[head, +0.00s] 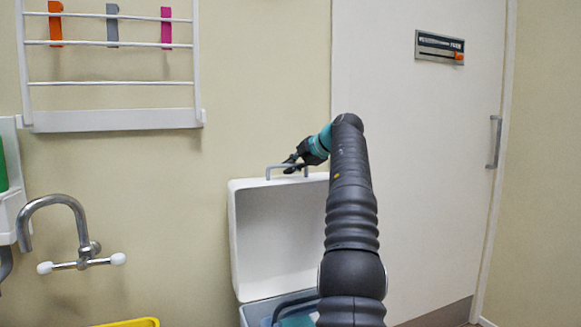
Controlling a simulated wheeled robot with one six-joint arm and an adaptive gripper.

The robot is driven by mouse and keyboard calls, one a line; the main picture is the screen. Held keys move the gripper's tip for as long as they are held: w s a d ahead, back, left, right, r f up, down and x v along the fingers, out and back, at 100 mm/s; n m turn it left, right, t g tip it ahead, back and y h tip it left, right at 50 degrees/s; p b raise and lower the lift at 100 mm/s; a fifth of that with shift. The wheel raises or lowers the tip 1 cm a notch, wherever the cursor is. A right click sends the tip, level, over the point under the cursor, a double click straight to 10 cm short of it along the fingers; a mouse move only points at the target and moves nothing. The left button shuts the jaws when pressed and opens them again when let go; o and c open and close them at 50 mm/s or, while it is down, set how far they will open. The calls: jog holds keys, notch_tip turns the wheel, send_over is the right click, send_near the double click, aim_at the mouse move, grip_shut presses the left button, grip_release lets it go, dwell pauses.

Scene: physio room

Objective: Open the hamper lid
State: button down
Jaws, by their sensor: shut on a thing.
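The hamper lid (278,238) is a white, hollow lid standing raised, close to upright, over the grey-blue hamper body (250,315) at the bottom of the head view. Its grey handle (268,171) sits on the top edge. My gripper (292,163), dark with a teal wrist behind it, is at the handle and shut on it. My arm hides the right part of the lid and hamper. Something teal and dark (296,318) shows inside the hamper opening.
A white door with a grey pull handle (494,142) is behind on the right. A sink tap (62,215) and a yellow edge (132,323) are at the lower left. A white wall rack (115,121) hangs above with coloured clips.

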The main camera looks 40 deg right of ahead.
jog(key=shift+a+f, duration=0.1)
jog(key=shift+a, duration=0.1)
jog(key=c, duration=1.2)
grip_release()
jog(key=shift+w+a, duration=0.1)
jog(key=shift+w, duration=0.05)
jog(key=shift+d, duration=0.25)
jog(key=v, duration=1.2)
